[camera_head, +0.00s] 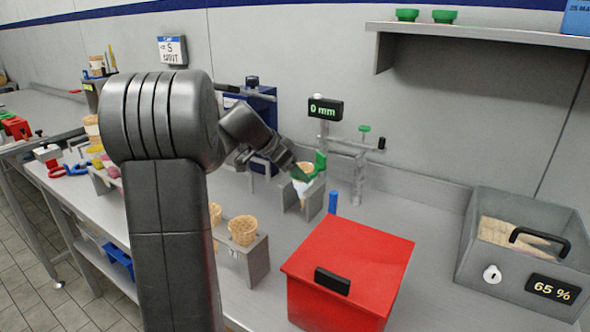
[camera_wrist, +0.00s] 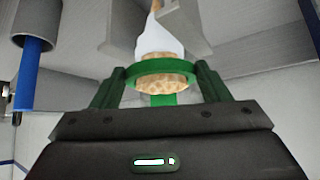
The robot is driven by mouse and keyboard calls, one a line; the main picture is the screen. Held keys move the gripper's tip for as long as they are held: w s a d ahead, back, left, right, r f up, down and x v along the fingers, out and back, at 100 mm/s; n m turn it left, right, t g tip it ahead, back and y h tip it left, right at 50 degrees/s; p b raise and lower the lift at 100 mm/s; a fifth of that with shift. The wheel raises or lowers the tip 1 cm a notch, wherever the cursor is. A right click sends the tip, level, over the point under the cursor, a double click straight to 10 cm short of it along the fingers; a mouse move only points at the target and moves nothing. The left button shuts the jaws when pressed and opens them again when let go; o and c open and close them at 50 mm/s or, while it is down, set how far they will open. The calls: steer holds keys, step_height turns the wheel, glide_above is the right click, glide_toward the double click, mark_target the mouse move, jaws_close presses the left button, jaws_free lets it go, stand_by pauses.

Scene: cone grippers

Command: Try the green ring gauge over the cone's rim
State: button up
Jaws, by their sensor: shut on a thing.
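A waffle cone (camera_head: 307,167) in a white paper sleeve (camera_wrist: 160,38) stands in a grey holder (camera_head: 312,202). The green ring gauge (camera_wrist: 128,76) is around the cone close to its rim in the wrist view. Waffle (camera_wrist: 165,82) shows on both sides of the ring's band. My gripper (camera_head: 297,174) reaches in from the left at rim height. It also shows in the wrist view (camera_wrist: 158,84), its two green fingers at either side of the ring, shut on it. Finger contact is partly hidden. The cone's lower tip is hidden in the head view.
A black display reading 0 mm (camera_head: 325,108) stands behind the holder, beside a grey post stand (camera_head: 360,170). A blue cylinder (camera_head: 333,202) is close right of the holder. A red box (camera_head: 350,265), a grey bin (camera_head: 525,250) and a rack with waffle cones (camera_head: 243,231) stand nearer.

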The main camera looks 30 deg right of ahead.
steer(key=o, duration=1.1)
steer(key=shift+a, duration=0.1)
steer(key=v, duration=1.3)
steer(key=shift+a+r+p, duration=0.2)
steer(key=shift+r+p, duration=0.1)
steer(key=shift+p, duration=0.1)
steer(key=x, duration=1.3)
steer(key=shift+d+f+b, duration=0.3)
steer(key=shift+a, duration=0.15)
